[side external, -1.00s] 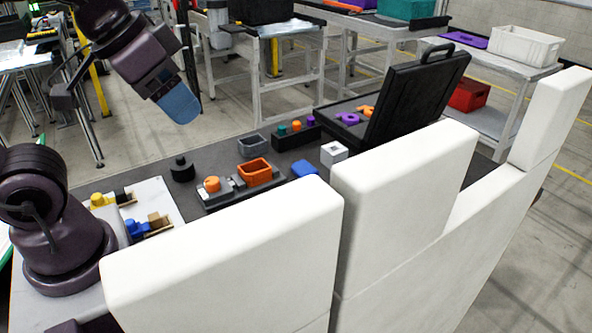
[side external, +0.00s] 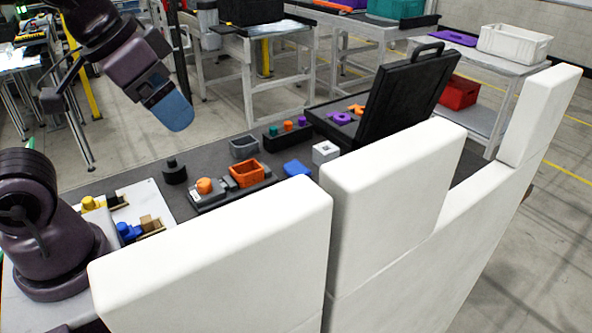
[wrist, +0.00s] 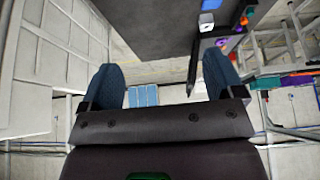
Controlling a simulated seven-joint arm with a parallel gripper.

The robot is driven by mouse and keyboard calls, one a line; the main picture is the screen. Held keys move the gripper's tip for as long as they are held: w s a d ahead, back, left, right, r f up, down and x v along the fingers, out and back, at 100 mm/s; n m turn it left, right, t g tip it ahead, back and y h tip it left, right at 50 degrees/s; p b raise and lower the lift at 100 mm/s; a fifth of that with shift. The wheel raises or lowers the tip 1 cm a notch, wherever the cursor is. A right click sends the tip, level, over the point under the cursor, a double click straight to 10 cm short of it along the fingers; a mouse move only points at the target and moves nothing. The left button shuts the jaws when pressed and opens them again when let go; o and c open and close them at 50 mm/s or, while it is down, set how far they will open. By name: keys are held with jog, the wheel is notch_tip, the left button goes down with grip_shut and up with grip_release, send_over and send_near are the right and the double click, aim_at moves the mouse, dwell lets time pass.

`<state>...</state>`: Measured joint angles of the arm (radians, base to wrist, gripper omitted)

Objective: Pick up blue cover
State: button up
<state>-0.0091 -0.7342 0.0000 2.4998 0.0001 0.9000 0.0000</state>
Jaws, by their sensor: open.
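The blue cover (side external: 297,169) lies flat on the dark table, between an orange bin and a white cube, close behind the white barrier. In the wrist view, a blue piece that looks like the cover (wrist: 211,4) shows at the top edge, partly cut off. My gripper (side external: 178,118) hangs well above the table, to the left of the cover and apart from it. Its two blue fingers (wrist: 162,78) are spread with nothing between them in the wrist view.
The orange bin (side external: 246,174), grey bin (side external: 244,147), white cube (side external: 326,152) and black knobbed piece (side external: 174,172) stand on the table. An open black case (side external: 403,95) stands farther right. Tall white barrier blocks (side external: 215,260) line the near edge.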

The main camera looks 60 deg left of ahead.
notch_tip(320, 180, down, 2)
jog(key=w+g, duration=0.2)
jog(key=n+g, duration=0.3)
jog(key=n, duration=1.5)
send_over(298, 170)
notch_tip(298, 170, down, 20)
notch_tip(298, 170, down, 13)
jog(key=shift+r, duration=0.1)
jog(key=c, duration=1)
